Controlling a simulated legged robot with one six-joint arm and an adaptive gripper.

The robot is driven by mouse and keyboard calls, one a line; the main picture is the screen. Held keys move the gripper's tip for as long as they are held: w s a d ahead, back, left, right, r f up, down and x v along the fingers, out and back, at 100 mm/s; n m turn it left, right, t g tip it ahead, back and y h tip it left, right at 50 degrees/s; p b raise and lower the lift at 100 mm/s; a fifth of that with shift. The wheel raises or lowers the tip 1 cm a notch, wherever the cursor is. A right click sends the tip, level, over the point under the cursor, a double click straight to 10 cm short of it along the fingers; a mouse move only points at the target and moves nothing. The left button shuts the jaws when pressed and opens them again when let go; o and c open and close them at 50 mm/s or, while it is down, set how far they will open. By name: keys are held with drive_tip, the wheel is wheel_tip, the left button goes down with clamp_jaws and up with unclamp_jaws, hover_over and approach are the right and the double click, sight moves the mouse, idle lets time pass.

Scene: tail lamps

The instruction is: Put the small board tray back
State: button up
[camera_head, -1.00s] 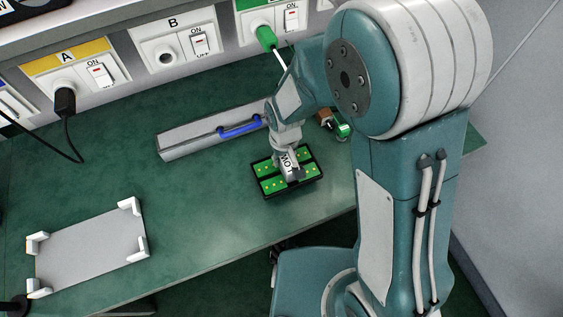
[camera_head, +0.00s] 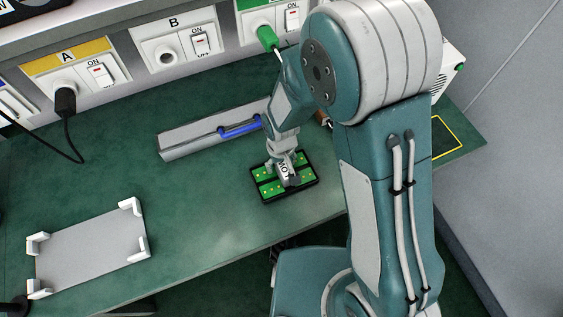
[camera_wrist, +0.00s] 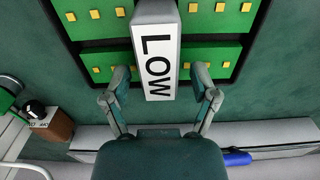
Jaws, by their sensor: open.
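The small board tray (camera_head: 258,188) is a black frame holding green boards with yellow studs, on the green bench near its front edge. A grey-white handle bar marked LOW (camera_wrist: 157,62) runs along its middle in the wrist view. My gripper (camera_wrist: 162,80) is open above the tray, one finger on each side of the LOW bar, with visible gaps between fingers and bar. In the head view my gripper (camera_head: 283,174) hides part of the tray. A light grey plate with white corner brackets (camera_head: 90,252) lies at the left of the bench, empty.
A long grey box with a blue handle (camera_head: 190,138) lies behind the tray. Socket panels A and B (camera_head: 172,42) line the back, with a black plug and cable at A. A yellow outlined area (camera_head: 447,137) is at the right. Bench is clear between tray and plate.

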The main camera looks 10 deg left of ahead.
drive_tip(key=shift+a+r, duration=0.1)
drive_tip(key=shift+r, duration=0.2)
wheel_tip(320, 180, up, 12)
drive_tip(key=shift+f, duration=0.15)
drive_tip(key=s+d+r+m+t, duration=0.1)
drive_tip(key=d+r+m+t, duration=0.15)
drive_tip(key=d+r, duration=0.95)
drive_tip(key=s+d+r+m+t, duration=0.3)
drive_tip(key=s+d+r, duration=0.3)
drive_tip(key=s+d, duration=0.3)
drive_tip(key=shift+d+r+m, duration=0.3)
drive_tip(key=shift+m, duration=0.15)
